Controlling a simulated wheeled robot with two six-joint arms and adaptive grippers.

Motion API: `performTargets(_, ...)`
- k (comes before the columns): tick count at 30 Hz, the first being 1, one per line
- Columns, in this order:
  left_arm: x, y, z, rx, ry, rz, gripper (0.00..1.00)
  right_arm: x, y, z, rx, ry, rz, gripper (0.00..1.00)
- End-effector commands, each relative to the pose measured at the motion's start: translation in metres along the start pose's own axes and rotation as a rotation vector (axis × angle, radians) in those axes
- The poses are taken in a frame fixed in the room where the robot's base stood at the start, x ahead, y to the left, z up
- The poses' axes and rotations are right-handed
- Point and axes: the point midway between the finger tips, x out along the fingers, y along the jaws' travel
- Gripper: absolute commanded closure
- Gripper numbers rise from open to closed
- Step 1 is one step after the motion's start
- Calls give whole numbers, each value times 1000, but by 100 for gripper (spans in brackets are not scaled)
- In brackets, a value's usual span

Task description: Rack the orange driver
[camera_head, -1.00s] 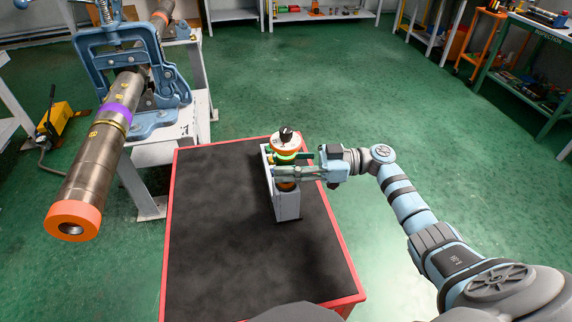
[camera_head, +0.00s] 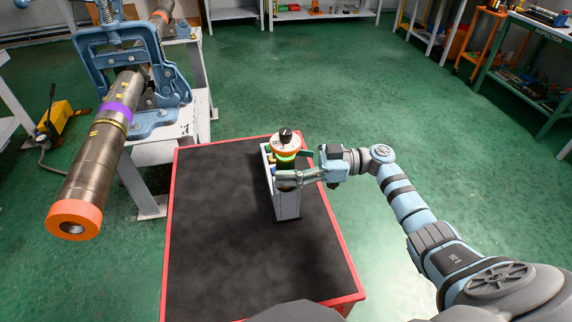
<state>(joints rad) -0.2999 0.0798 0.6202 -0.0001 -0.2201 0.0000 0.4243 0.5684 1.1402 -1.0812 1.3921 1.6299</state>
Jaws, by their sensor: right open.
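The orange driver (camera_head: 286,144) has an orange round head with a black knob on top and a green glowing ring below. It stands upright at the white rack (camera_head: 287,207) on the black-topped cart; its lower part is hidden behind my gripper and the rack wall. My right gripper (camera_head: 282,178) reaches in from the right, level with the rack's upper part, just below the green ring. Its fingers are open; I cannot tell whether they touch the driver. My left gripper is not in view.
The cart top (camera_head: 215,240) with its red rim is otherwise bare. At left, a blue pipe vise (camera_head: 156,120) on a white bench holds a long pipe (camera_head: 90,170) with an orange end, overhanging near the cart. Green floor lies open behind.

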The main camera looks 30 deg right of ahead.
Motion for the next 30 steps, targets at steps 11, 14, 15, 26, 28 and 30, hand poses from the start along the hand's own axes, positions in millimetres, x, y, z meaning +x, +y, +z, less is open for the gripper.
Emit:
performTargets(11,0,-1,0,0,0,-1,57,-60,1,1,2,-6,3,43)
performTargets(14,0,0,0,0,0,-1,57,-88,1,1,3,-3,3,43)
performTargets(15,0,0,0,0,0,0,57,-97,1,0,2,-3,4,43)
performTargets(26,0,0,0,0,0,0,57,-120,0,0,0,0,0,43)
performTargets(28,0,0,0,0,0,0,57,-120,0,0,0,0,0,43)
performTargets(30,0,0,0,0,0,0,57,-120,0,0,0,0,0,43)
